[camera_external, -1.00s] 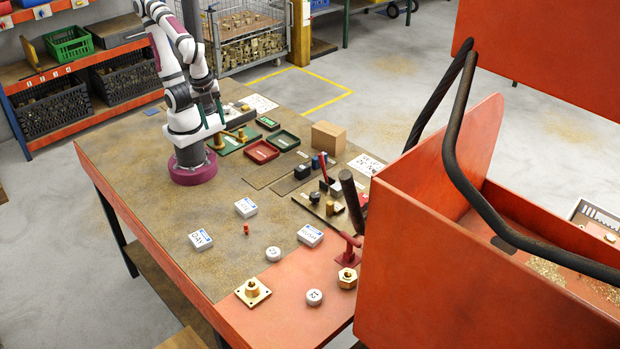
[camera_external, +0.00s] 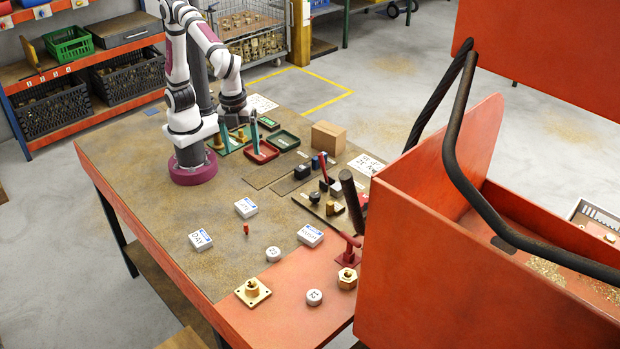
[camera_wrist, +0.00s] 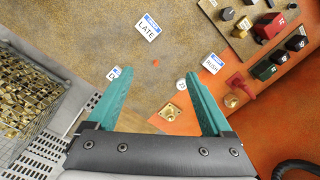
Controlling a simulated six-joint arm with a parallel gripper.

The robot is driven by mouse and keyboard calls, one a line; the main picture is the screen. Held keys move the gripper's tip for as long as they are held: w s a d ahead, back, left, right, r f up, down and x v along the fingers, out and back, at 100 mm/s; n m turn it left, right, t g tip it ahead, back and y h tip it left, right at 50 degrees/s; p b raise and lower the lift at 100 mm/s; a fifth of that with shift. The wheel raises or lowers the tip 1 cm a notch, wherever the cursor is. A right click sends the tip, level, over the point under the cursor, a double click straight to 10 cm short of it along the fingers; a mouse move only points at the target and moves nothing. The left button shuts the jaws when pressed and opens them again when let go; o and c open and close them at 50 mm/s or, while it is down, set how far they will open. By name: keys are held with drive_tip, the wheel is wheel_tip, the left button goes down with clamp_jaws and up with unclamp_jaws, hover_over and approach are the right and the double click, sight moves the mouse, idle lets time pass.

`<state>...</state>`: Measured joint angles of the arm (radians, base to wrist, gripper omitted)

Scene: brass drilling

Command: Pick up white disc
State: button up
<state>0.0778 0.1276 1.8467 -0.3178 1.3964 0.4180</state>
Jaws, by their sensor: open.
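Two white discs with dark marks lie at the near end of the table. One disc (camera_external: 273,254) is on the brown top; the other disc (camera_external: 314,297) is on the orange strip. In the wrist view one white disc (camera_wrist: 181,83) shows beside the right finger's tip; I cannot make out the other there. My gripper (camera_external: 240,142) is open and empty over the far part of the table, by the red tray, well away from both discs. Its two teal fingers stand wide apart in the wrist view (camera_wrist: 157,74).
White label blocks (camera_external: 201,239), (camera_external: 246,207) and (camera_external: 310,235) and a small red piece (camera_external: 246,229) lie near the discs. A brass flange (camera_external: 253,292) and a hex nut (camera_external: 347,278) flank the nearer disc. A red lever (camera_external: 348,250) and a large orange bin (camera_external: 480,250) stand right.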

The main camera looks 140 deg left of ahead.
drive_tip(key=w+d+f+m, duration=0.2)
drive_tip(key=w+d+f, duration=0.1)
drive_tip(key=w, duration=0.4)
drive_tip(key=m, duration=0.2)
hover_over(273, 251)
drive_tip(key=d, duration=0.2)
wheel_tip(273, 251, down, 5)
drive_tip(key=shift+h, duration=0.4)
drive_tip(key=f, duration=0.5)
drive_tip(key=a+f, duration=0.1)
drive_tip(key=f, duration=0.4)
drive_tip(key=a+f, duration=0.1)
drive_tip(key=f, duration=0.5)
clamp_jaws()
